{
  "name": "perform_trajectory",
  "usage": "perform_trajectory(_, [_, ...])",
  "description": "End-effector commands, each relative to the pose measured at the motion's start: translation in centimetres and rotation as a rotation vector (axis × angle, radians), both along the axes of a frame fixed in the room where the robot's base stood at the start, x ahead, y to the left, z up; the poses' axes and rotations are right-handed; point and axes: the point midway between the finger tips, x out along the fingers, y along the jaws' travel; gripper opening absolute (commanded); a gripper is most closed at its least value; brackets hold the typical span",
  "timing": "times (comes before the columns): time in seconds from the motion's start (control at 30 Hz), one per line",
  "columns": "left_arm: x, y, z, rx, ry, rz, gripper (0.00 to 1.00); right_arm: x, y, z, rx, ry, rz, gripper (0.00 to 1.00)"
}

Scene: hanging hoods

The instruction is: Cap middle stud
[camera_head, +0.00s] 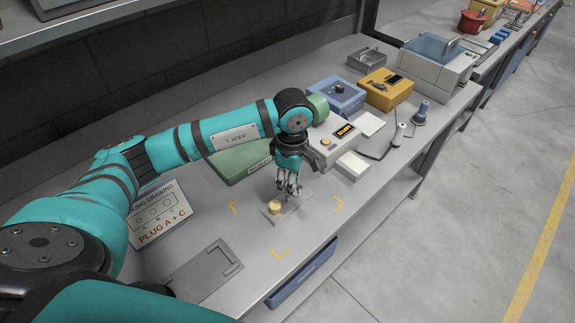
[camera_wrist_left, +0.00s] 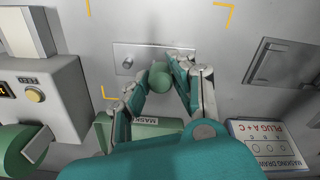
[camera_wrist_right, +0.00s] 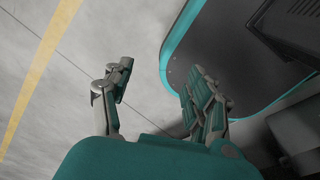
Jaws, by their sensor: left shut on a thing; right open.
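A small metal plate (camera_head: 290,205) lies inside yellow corner marks on the bench. A yellow cap (camera_head: 276,208) stands at its left end in the head view. In the left wrist view a bare stud (camera_wrist_left: 127,62) shows at the plate's left end. My left gripper (camera_head: 289,188) points down over the plate. It is shut on a green cap (camera_wrist_left: 160,78), seen between the fingers in the left wrist view. The cap and fingers hide the plate's middle, so I cannot tell whether cap and stud touch. My right gripper (camera_wrist_right: 158,75) is open and empty above the floor.
A sign (camera_head: 158,212) reads "PLUG A + C". A green box (camera_head: 238,163) and a white device with a display (camera_head: 335,142) stand behind the plate. A grey flat panel (camera_head: 205,270) lies front left. Blue (camera_head: 335,96) and yellow (camera_head: 384,89) boxes stand farther back.

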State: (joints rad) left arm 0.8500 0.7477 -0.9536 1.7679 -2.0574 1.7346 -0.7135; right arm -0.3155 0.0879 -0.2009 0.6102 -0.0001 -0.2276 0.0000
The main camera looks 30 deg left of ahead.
Motion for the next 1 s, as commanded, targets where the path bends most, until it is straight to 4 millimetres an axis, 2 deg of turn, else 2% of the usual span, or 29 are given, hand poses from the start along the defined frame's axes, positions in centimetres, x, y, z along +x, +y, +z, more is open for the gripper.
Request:
perform_trajectory(0.03, [0.3,0.4,0.1,-0.002,0.004,0.102,0.10,-0.4,-0.2,1.0,-0.002,0.005,0.001,0.57])
perform_trajectory(0.2, [1.1,1.6,-0.8,-0.001,0.000,0.344,0.10,-0.1,-0.3,1.8,-0.003,-0.002,0.000,0.57])
perform_trajectory(0.4, [1.4,1.9,-1.5,-0.003,-0.003,0.415,0.10,3.2,0.7,1.8,0.012,-0.054,-0.003,0.57])
perform_trajectory(0.5, [1.4,1.9,-2.0,-0.003,-0.003,0.413,0.10,3.8,1.4,1.6,0.021,-0.063,-0.006,0.57])
perform_trajectory(0.63, [1.3,1.8,-3.0,-0.003,-0.002,0.412,0.10,3.4,1.6,0.9,0.022,-0.055,-0.007,0.57])
perform_trajectory(0.87, [1.3,1.8,-4.9,-0.002,-0.002,0.411,0.10,1.3,1.2,-0.3,0.016,-0.022,-0.006,0.57])
perform_trajectory(1.0, [1.3,1.9,-5.6,-0.003,-0.002,0.410,0.10,1.1,0.8,-0.6,0.011,-0.018,-0.004,0.57])
